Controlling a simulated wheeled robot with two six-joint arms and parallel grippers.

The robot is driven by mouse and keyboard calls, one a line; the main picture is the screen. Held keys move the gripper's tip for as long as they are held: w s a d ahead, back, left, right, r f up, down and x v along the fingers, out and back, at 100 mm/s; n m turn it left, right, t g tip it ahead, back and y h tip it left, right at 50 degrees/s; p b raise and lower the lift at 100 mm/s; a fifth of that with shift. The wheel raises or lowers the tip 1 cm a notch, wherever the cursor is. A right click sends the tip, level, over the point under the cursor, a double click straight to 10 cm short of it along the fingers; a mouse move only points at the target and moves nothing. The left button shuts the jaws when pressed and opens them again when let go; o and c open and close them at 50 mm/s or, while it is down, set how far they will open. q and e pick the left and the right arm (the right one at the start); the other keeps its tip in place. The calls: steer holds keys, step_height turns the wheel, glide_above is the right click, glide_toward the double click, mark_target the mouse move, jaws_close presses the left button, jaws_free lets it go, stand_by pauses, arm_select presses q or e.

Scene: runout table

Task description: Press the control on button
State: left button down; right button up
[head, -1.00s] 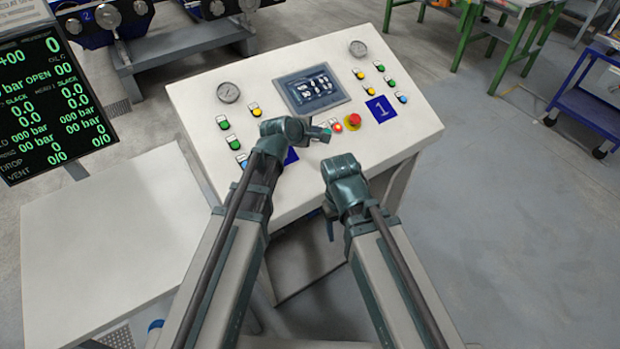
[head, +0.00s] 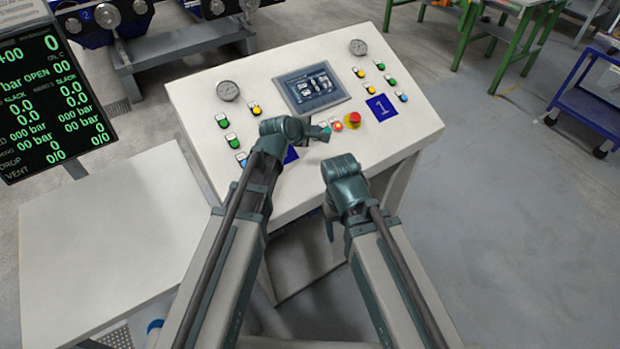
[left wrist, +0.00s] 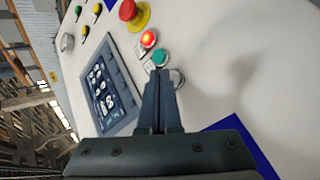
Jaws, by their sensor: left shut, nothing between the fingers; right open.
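The white slanted control panel (head: 290,190) fills the middle of the head view. My left gripper (head: 325,134) is shut and empty, its tips low over the panel beside a small green button (head: 327,126). In the left wrist view, the shut fingers (left wrist: 160,76) point at this green button (left wrist: 160,57), which sits just beyond the tips. I cannot tell whether they touch. A lit red button (left wrist: 148,39) is beside it. Button labels are too small to read. My right gripper (head: 330,228) is open below the panel's front edge, partly hidden by its wrist.
A red emergency stop (head: 354,119) on a yellow base stands close right of these buttons. A screen (head: 312,89), gauges (head: 228,91) and more coloured buttons are around. A large readout display (head: 50,95) is at left.

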arm_select(q)
steer(key=shift+w+a+f+b, duration=0.15)
steer(key=shift+w+f+b, duration=0.05)
steer(key=shift+f+b, duration=0.25)
stand_by(0.8)
steer(key=shift+r, duration=0.1)
steer(key=shift+s+d+r+p, duration=0.15)
steer(key=shift+r+p, duration=0.25)
steer(key=shift+p, duration=0.05)
steer(key=shift+s+d+r+p, duration=0.1)
steer(key=shift+s+r+p, duration=0.05)
steer(key=shift+r+p, duration=0.25)
steer(key=r+p, duration=0.1)
steer(key=p, duration=0.1)
steer(key=s+d+r+p, duration=0.1)
steer(key=r, duration=0.1)
steer(key=s+r+p, duration=0.1)
steer(key=r+p, duration=0.1)
steer(key=shift+d+r+p, duration=0.15)
steer(key=shift+d+p, duration=0.1)
steer(key=shift+p, duration=0.05)
stand_by(1.0)
